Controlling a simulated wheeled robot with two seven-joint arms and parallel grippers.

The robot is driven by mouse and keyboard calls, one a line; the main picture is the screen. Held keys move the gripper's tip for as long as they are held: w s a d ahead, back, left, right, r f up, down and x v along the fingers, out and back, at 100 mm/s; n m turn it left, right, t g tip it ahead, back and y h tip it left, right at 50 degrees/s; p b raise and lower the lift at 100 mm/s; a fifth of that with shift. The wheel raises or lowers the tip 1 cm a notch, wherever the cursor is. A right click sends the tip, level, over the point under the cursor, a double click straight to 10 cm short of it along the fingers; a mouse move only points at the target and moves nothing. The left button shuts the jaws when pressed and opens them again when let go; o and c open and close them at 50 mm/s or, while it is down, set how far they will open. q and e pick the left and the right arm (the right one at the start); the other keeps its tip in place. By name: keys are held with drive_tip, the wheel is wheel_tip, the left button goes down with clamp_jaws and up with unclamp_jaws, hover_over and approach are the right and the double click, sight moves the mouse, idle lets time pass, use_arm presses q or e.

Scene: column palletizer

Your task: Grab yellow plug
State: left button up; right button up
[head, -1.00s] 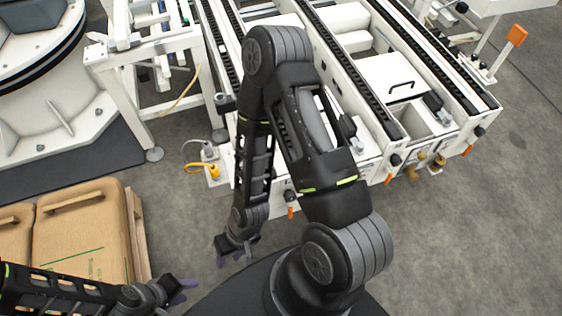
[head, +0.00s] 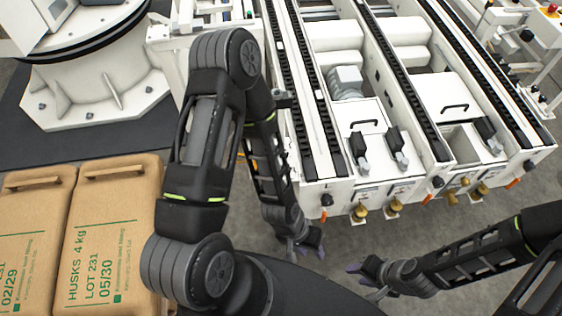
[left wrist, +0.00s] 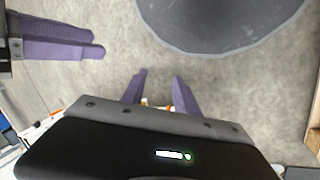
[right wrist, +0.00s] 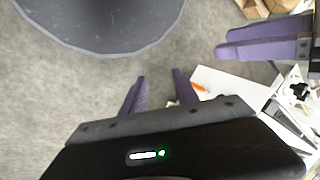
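The yellow plug is mostly hidden behind my left arm in the head view. A small yellow patch (head: 253,164) shows at the arm's edge, beside the conveyor's left front corner, and may be part of it. My left gripper (head: 307,248) hangs in front of the conveyor, with its purple fingers apart and empty. It also shows in the left wrist view (left wrist: 160,90). My right gripper (head: 364,281) is just right of it, also open and empty, and shows in the right wrist view (right wrist: 158,90). I cannot make out the plug in either wrist view.
The white conveyor frame (head: 350,195) fills the upper right, with brass-coloured fittings along its front. Brown sacks (head: 115,230) lie at the left. A white round pedestal (head: 95,85) stands at the back left. Grey floor (head: 440,215) is open in front of the conveyor.

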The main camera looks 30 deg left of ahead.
use_arm(q)
drive_tip(key=shift+o, duration=0.6)
use_arm(e)
drive_tip(key=shift+o, duration=0.6)
use_arm(q)
drive_tip(key=shift+o, duration=0.9)
drive_tip(key=w+a+r+y+p, duration=0.2)
drive_tip(key=w+a+r, duration=0.4)
drive_tip(key=w+a, duration=0.5)
drive_tip(key=shift+w+a+r, duration=0.15)
drive_tip(key=shift+a, duration=0.2)
use_arm(e)
drive_tip(key=shift+o, duration=0.9)
wheel_tip(320, 180, up, 2)
use_arm(q)
drive_tip(key=w+a+r, duration=0.1)
drive_tip(key=a+r, duration=0.2)
drive_tip(key=a, duration=0.1)
drive_tip(key=w+a+r+y, duration=0.1)
drive_tip(key=a+r, duration=0.3)
drive_tip(key=a, duration=0.1)
drive_tip(key=w+a+r+n+y+p, duration=0.1)
drive_tip(key=a+r, duration=0.2)
drive_tip(key=a, duration=0.1)
drive_tip(key=shift+w+a+r+g, duration=0.2)
drive_tip(key=shift+a+r+g, duration=0.05)
drive_tip(key=shift+g, duration=0.15)
use_arm(e)
drive_tip(key=shift+r, duration=0.45)
